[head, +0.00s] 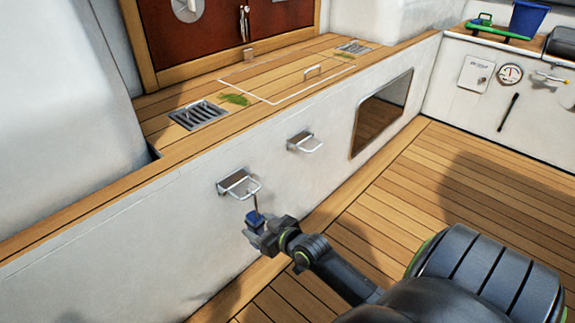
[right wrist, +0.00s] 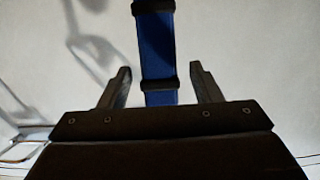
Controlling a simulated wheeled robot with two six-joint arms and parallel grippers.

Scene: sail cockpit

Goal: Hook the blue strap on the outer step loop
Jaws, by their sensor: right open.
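Two metal step loops stick out from the white side wall in the head view: a left one (head: 240,186) and a right one (head: 306,143). The blue strap (head: 254,218) is upright just below the left loop. A thin hook (head: 255,201) rises from its top to the loop's front bar and appears to hang there. My right gripper (head: 260,232) is at the strap's lower end. In the right wrist view the strap (right wrist: 157,48), with black bands, stands between the two open fingers (right wrist: 163,88), with gaps on both sides. My left gripper is out of view.
A dark window panel (head: 381,113) is in the wall to the right. The teak floor (head: 470,190) is clear. Drain grates (head: 199,115) and a white-outlined hatch (head: 290,82) lie on the ledge above. A blue bucket (head: 527,18) stands at the back right.

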